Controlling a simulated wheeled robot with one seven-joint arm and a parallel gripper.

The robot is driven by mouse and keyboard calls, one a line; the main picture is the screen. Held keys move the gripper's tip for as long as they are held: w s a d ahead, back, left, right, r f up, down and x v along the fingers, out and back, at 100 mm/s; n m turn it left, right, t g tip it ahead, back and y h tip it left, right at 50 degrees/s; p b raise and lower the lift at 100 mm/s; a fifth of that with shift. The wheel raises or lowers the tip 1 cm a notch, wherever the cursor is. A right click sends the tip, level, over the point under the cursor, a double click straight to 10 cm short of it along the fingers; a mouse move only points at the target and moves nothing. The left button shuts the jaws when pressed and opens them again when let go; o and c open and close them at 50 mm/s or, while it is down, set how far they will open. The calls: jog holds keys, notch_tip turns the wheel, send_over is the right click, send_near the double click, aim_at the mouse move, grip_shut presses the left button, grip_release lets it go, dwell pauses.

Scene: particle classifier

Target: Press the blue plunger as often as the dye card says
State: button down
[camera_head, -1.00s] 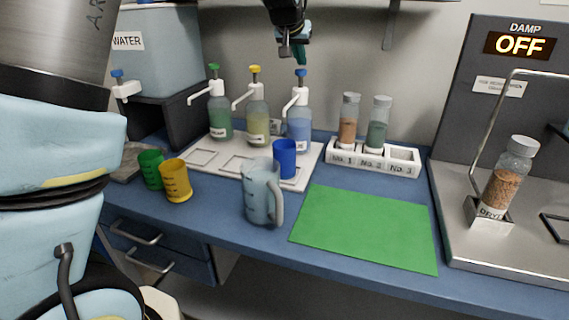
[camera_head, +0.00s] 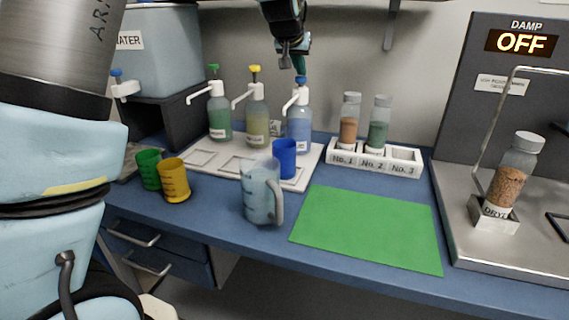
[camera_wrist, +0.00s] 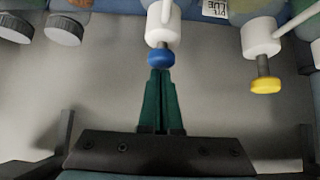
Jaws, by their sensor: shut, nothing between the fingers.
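The blue plunger (camera_head: 301,80) tops the blue dye bottle (camera_head: 299,127). My gripper (camera_head: 300,74) is shut and empty, its fingertips pointing down onto the plunger and apparently touching it. In the wrist view the shut fingertips (camera_wrist: 160,73) meet the blue cap (camera_wrist: 161,57). The cap sits close to its white collar, with less stem showing than on the yellow plunger (camera_wrist: 265,85), so it looks pushed down. A blue cup (camera_head: 285,160) stands in front of the blue bottle. I cannot make out a readable dye card.
The green bottle (camera_head: 219,118) and yellow bottle (camera_head: 256,120) stand left of the blue one. A clear jug (camera_head: 259,195), green cup (camera_head: 149,170) and yellow cup (camera_head: 174,181) stand in front. A vial rack (camera_head: 340,158) stands right. The green mat (camera_head: 368,230) is bare.

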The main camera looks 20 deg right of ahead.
jog(key=shift+r+p, duration=1.4)
jog(key=shift+r, duration=0.4)
jog(key=shift+f, duration=0.2)
jog(key=shift+f+b, duration=1.35)
jog(key=shift+f, duration=0.35)
jog(key=shift+r, duration=0.1)
jog(key=shift+r+p, duration=1.35)
jog(key=shift+r, duration=0.45)
notch_tip(320, 180, up, 5)
jog(key=p, duration=0.3)
jog(key=shift+p, duration=0.3)
